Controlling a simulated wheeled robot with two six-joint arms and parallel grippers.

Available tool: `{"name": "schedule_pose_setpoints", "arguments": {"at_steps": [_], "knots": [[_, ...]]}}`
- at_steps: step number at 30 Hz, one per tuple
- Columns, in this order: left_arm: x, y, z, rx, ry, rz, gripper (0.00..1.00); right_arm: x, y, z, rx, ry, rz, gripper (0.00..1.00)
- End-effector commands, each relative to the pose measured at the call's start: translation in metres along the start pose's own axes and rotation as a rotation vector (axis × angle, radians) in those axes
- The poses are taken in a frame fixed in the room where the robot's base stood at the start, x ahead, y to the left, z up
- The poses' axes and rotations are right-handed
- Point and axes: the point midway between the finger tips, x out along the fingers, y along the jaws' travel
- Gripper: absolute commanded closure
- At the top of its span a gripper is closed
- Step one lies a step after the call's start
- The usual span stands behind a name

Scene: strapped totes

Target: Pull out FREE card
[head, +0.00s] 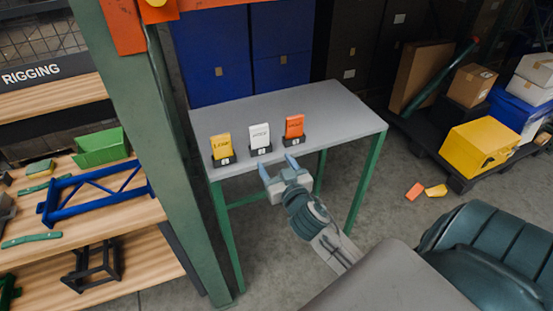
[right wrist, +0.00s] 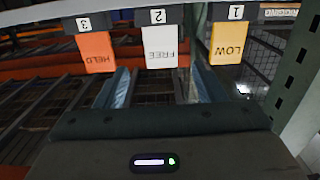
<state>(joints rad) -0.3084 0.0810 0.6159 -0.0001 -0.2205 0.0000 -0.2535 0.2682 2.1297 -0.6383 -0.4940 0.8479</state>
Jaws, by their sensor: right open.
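The white FREE card (head: 260,136) stands upright in a dark holder marked 2 near the front edge of the grey table (head: 345,120). The yellow LOW card (head: 221,146) stands left of it in holder 1, and the orange HELD card (head: 294,126) right of it in holder 3. My right gripper (head: 277,167) is open and empty, just in front of the table edge, apart from the cards. In the right wrist view the cards appear upside down; the FREE card (right wrist: 160,46) lies between the lines of the two open fingers (right wrist: 155,88). My left gripper is not in view.
A green post (head: 160,140) rises left of the table, with a wooden shelf (head: 130,215) beyond it. At right, a pallet carries a yellow box (head: 480,148) and cartons. The table behind the cards is clear.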

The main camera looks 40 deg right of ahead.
Motion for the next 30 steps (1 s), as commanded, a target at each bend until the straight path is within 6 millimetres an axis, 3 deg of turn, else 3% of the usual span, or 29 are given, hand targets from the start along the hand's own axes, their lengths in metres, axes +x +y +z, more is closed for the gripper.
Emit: {"name": "schedule_pose_setpoints", "arguments": {"at_steps": [3,8,20,30], "knots": [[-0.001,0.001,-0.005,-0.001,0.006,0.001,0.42,-0.002,-0.001,-0.018,0.011,0.030,0.000,0.36],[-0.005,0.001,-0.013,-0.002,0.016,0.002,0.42,0.010,-0.001,-0.021,0.012,0.033,0.000,0.36],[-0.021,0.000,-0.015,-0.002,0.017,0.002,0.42,0.068,-0.001,-0.023,0.012,0.032,0.001,0.36],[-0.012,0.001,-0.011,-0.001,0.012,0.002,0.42,0.113,-0.001,-0.021,0.012,0.032,0.000,0.36]]}}
